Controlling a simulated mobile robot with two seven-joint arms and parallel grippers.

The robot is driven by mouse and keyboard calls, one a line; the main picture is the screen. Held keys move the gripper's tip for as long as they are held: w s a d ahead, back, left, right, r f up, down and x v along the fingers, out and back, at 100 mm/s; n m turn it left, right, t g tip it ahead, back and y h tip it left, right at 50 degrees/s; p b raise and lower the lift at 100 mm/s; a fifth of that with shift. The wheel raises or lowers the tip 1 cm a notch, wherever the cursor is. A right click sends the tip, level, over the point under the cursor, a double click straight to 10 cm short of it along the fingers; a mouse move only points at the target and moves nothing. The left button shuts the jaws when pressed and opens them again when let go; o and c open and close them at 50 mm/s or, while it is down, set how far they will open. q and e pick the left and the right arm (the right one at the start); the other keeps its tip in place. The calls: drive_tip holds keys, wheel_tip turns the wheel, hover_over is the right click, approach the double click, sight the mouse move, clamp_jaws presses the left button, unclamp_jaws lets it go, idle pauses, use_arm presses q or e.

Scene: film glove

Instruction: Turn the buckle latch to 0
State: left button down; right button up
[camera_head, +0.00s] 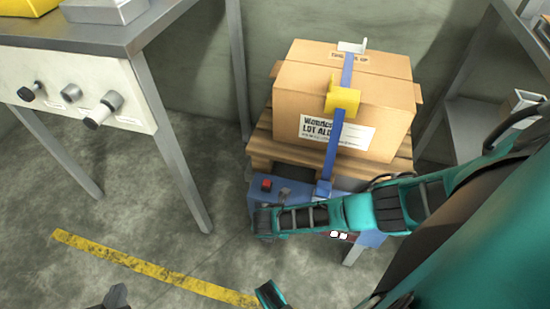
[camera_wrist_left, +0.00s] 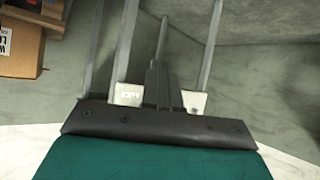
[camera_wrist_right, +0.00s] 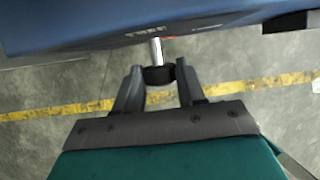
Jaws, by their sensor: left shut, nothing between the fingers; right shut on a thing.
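A yellow buckle (camera_head: 343,101) sits on a blue strap (camera_head: 336,140) that runs over a cardboard box (camera_head: 300,82). Its latch cannot be told apart from its body here. My left gripper (camera_head: 117,296) shows at the bottom left of the head view, far from the box. In the left wrist view its fingers (camera_wrist_left: 160,72) are shut and empty. In the right wrist view my right gripper (camera_wrist_right: 158,73) is shut on a black knob (camera_wrist_right: 158,77) with a silver shaft, at the edge of a blue machine (camera_wrist_right: 100,28). My arm covers part of that machine in the head view.
The box rests on a wooden pallet (camera_head: 262,150). A red button (camera_head: 266,184) is on the blue machine. At the left stands a metal table (camera_head: 100,38) with a white knob panel (camera_head: 60,85). A yellow line (camera_head: 150,269) crosses open floor. Shelving (camera_head: 475,120) stands at the right.

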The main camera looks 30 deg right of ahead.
use_arm(q)
drive_tip(key=shift+f, duration=0.1)
use_arm(e)
drive_tip(key=shift+c, duration=0.4)
drive_tip(key=shift+a, duration=0.1)
drive_tip(key=shift+w+a+f+n+g+h+b, duration=0.15)
drive_tip(key=shift+g+h+b, duration=0.1)
drive_tip(key=shift+g+h, duration=0.2)
drive_tip(key=shift+w+n+g+h+b, duration=0.15)
drive_tip(key=shift+g+h+b, duration=0.1)
drive_tip(key=shift+g+h, duration=0.2)
drive_tip(key=shift+a+f+g+h+b, duration=0.1)
drive_tip(key=shift+f+g+h+b, duration=0.1)
drive_tip(key=shift+g+h+b, duration=0.7)
drive_tip(key=shift+n+g+b, duration=0.4)
drive_tip(key=shift+b, duration=0.5)
use_arm(q)
drive_tip(key=shift+w+d+f+h, duration=0.15)
drive_tip(key=shift+d+f, duration=0.25)
drive_tip(key=shift+f, duration=0.2)
drive_tip(key=shift+d+f+h, duration=0.15)
drive_tip(key=shift+d+f, duration=0.2)
drive_tip(key=shift+f, duration=0.2)
use_arm(e)
drive_tip(key=shift+r+h, duration=0.1)
drive_tip(key=shift+h, duration=0.3)
use_arm(q)
drive_tip(key=shift+w, duration=0.1)
drive_tip(key=shift+r, duration=0.1)
